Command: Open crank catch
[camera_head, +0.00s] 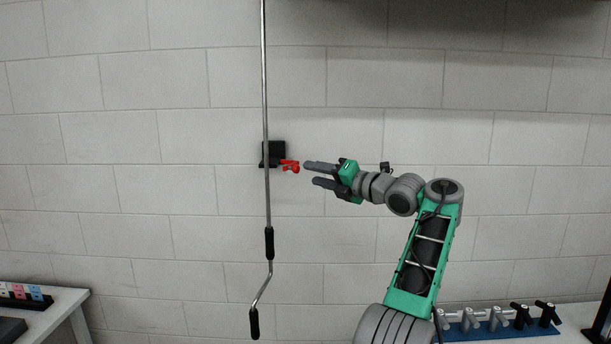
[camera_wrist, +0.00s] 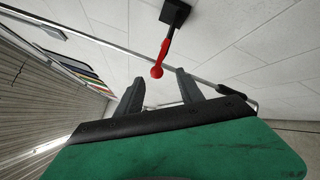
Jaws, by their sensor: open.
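The crank catch is a black block (camera_head: 273,152) on the wall with a red lever (camera_head: 290,166) sticking out to the right. A long metal crank rod (camera_head: 266,110) hangs vertically in front of the block. My gripper (camera_head: 309,174) is open and empty, just right of the red lever and apart from it. In the wrist view the red lever (camera_wrist: 159,62) with its round knob lies ahead of the gap between my fingers (camera_wrist: 159,80). The black block (camera_wrist: 175,12) is above it there, and the rod (camera_wrist: 110,46) crosses the picture diagonally.
The crank's lower end has black grips and a bent handle (camera_head: 261,290). A table with coloured items (camera_head: 70,301) stands at lower left. A blue rack of valve-like parts (camera_head: 500,322) sits at lower right. The wall around the catch is bare.

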